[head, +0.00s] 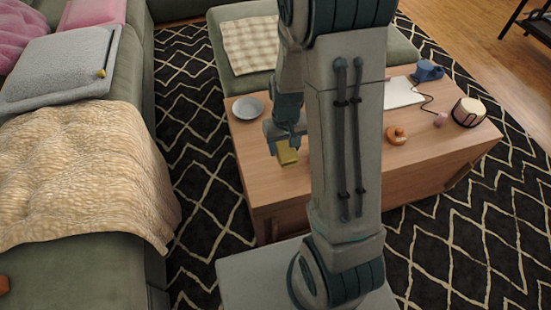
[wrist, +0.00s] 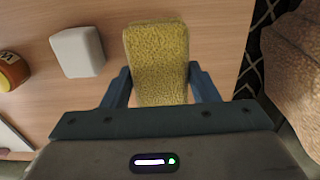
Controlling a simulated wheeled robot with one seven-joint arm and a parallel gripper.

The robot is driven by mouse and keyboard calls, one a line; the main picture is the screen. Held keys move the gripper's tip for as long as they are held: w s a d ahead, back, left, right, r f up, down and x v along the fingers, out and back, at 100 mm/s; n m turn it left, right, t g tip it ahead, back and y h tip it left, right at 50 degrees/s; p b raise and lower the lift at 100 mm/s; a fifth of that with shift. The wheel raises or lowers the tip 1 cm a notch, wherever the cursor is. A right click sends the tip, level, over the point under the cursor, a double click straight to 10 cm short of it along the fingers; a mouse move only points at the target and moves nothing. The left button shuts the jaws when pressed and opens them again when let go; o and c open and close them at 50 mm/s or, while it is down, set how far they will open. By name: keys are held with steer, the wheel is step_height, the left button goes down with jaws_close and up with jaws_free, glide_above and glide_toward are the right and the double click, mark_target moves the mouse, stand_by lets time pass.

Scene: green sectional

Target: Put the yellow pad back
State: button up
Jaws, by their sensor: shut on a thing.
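The yellow pad (wrist: 157,48) is a small fuzzy block. In the wrist view my gripper (wrist: 159,70) is shut on it, with one blue finger on each long side and the pad extending past the fingertips. In the head view the pad (head: 287,153) hangs below my gripper (head: 286,137), over the left part of the wooden coffee table (head: 263,175). I cannot tell whether the pad touches the tabletop. My arm hides the middle of the table in the head view.
A white block (wrist: 78,51) and a red-and-yellow round thing (wrist: 13,70) lie left of the pad in the wrist view. A grey plate (head: 248,108) is at the table's left back; a blue mug (head: 428,71), white slab (head: 403,92) and drum-shaped thing (head: 468,112) are right.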

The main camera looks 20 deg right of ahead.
steer(key=shift+w+a+f, duration=0.3)
steer(key=shift+a+f, duration=0.15)
steer(key=shift+a, duration=0.15)
steer(key=shift+w+a+f, duration=0.3)
steer(key=shift+a+f, duration=0.15)
steer(key=shift+a, duration=0.15)
steer(key=shift+f+b, duration=1.2)
steer(key=shift+f, duration=0.7)
steer(key=shift+f, duration=0.15)
steer(key=o, duration=0.9)
